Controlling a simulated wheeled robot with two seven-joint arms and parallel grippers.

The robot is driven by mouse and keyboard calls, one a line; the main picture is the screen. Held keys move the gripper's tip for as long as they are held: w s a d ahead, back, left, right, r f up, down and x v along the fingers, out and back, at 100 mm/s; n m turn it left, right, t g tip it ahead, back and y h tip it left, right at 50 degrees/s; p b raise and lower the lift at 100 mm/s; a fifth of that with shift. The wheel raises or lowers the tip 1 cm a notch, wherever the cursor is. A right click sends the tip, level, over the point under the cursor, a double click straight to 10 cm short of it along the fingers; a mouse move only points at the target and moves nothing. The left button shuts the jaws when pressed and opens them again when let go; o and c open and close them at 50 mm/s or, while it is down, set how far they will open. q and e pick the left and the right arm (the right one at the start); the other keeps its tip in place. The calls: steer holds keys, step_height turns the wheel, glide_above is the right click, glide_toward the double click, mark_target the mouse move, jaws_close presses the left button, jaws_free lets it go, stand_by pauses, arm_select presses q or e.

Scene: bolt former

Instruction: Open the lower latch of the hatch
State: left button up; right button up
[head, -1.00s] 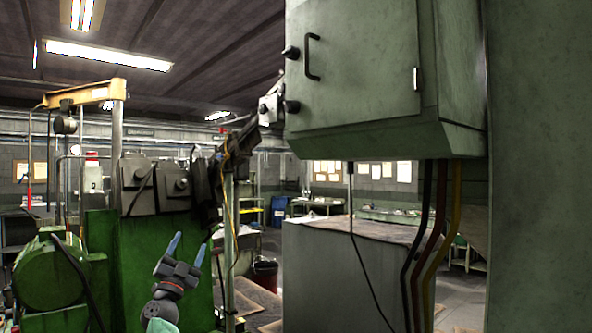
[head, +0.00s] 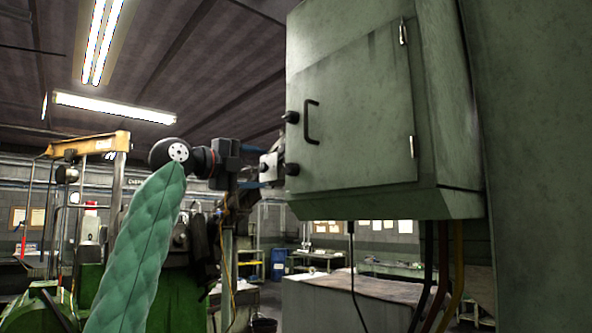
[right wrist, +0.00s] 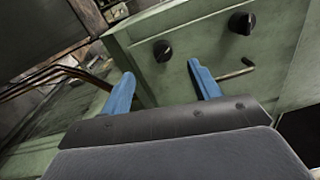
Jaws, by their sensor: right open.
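The hatch (head: 355,125) is the grey-green door of a wall cabinet, closed, with two black knob latches along its left edge. The lower latch (head: 292,169) sits below the upper latch (head: 291,117). My right gripper (head: 262,167) is open, its blue fingers spread, just left of the lower latch at about its height. In the right wrist view, the lower latch (right wrist: 162,50) appears between and beyond the fingertips of the gripper (right wrist: 160,74), with nothing held. The upper latch (right wrist: 241,22) is to its right. My left gripper is out of view.
A black bar handle (head: 311,121) stands out from the door beside the latches; it also shows in the wrist view (right wrist: 237,69). Hinges (head: 403,32) are on the door's right side. Cables (head: 428,275) hang below the cabinet. Green machinery stands at lower left.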

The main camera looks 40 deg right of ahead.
mark_target(286, 169)
steer(key=d, duration=0.4)
steer(key=shift+s+r+p, duration=0.15)
steer(key=shift+r+p, duration=0.2)
steer(key=shift+r, duration=0.05)
steer(key=d, duration=0.5)
steer(key=shift+p, duration=0.4)
steer(key=n+p, duration=0.1)
steer(key=n, duration=0.1)
steer(key=n+p, duration=0.1)
steer(key=n, duration=0.1)
steer(key=shift+a, duration=0.35)
steer(key=shift+d+n, duration=0.1)
steer(key=shift+n, duration=0.9)
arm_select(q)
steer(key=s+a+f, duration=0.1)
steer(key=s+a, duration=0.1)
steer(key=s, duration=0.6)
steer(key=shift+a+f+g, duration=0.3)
arm_select(e)
steer(key=shift+n, duration=0.8)
steer(key=shift+f, duration=0.1)
